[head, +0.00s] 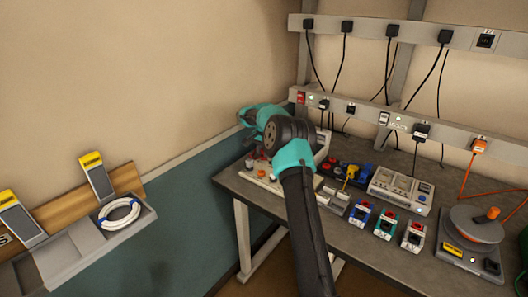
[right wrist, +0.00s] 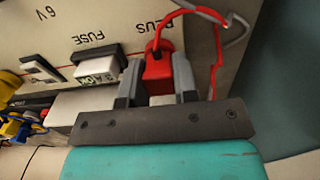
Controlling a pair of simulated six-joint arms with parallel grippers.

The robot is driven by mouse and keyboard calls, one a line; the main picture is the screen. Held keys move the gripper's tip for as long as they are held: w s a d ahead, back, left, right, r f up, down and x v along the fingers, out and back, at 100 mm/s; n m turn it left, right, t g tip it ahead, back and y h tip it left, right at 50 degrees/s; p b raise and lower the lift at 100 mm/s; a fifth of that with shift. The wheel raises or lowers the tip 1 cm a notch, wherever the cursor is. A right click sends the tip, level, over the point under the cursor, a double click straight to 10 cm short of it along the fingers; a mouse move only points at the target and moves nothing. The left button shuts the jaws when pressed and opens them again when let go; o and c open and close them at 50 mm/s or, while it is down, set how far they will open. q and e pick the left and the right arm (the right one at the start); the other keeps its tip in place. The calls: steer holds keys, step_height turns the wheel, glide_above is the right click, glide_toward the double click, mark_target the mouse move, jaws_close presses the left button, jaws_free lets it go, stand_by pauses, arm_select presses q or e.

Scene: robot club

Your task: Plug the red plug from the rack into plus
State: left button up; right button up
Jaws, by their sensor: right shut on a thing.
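My right gripper (right wrist: 158,88) is shut on the red plug (right wrist: 158,68), with one grey finger on each side of it. A red lead loops from the plug past the panel, upside down in the right wrist view. The plug is at the white panel (right wrist: 95,22), close by its PLUS label (right wrist: 150,25), which the lead partly covers. I cannot tell whether the plug's tip is in a socket. In the head view my right arm covers part of the panel's bench unit (head: 262,182), and the plug cannot be made out. My left gripper is not in view.
The panel also has a FUSE part (right wrist: 97,66) and a switch by the 6 V label (right wrist: 42,68). On the bench (head: 385,250) stand a grey socket unit (head: 400,190), several small coloured boxes and a round turntable (head: 472,226). Cables hang from wall rails behind.

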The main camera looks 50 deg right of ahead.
steer(key=shift+f, duration=0.25)
stand_by(0.6)
steer(key=o, duration=0.9)
steer(key=shift+o, duration=0.2)
steer(key=shift+r, duration=0.1)
step_height(320, 180, up, 17)
steer(key=shift+r, duration=0.15)
stand_by(0.3)
